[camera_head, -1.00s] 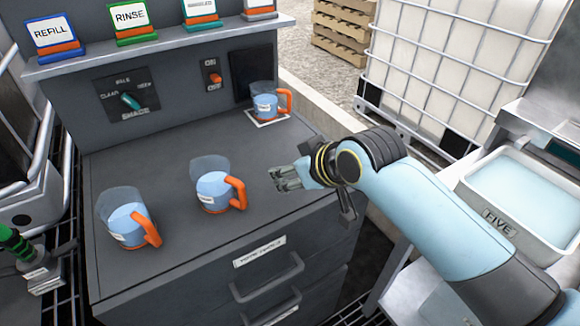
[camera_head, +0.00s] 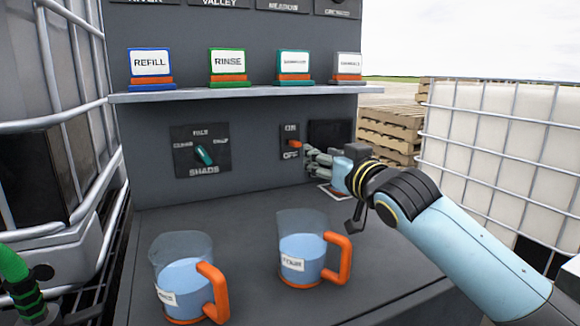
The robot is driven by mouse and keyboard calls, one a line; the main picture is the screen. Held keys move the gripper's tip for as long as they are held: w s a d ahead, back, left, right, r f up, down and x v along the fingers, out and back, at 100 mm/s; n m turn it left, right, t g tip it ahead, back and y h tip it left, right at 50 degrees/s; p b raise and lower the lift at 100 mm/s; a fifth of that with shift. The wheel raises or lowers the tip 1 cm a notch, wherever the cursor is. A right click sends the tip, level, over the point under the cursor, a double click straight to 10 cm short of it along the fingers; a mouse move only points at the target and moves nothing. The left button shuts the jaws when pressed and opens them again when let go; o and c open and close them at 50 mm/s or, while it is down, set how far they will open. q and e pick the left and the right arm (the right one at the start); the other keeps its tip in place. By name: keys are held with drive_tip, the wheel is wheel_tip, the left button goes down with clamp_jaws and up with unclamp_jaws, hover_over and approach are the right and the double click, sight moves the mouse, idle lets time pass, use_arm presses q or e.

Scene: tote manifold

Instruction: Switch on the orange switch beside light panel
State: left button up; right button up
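The orange switch (camera_head: 295,145) is a small lever on a dark plate marked ON above and OFF below, on the grey upright panel. It sits beside a dark square light panel (camera_head: 330,130), which looks unlit. I cannot tell which way the lever is tilted. My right gripper (camera_head: 308,158) reaches in from the right, its fingertips just below and right of the lever. I cannot tell whether they touch it or whether the fingers are open or shut. My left gripper is not in view.
Two jugs with orange handles stand on the counter, one at the left (camera_head: 183,275) and one in the middle (camera_head: 303,250). A dial with a green knob (camera_head: 204,155) is left of the switch. A shelf (camera_head: 230,94) with several signs runs above.

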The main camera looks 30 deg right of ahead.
sight(298, 143)
drive_tip(key=w, duration=0.7)
drive_tip(key=w+b, duration=0.1)
drive_tip(key=w, duration=0.2)
drive_tip(key=shift+w+d, duration=0.25)
drive_tip(key=shift+w, duration=0.1)
clamp_jaws()
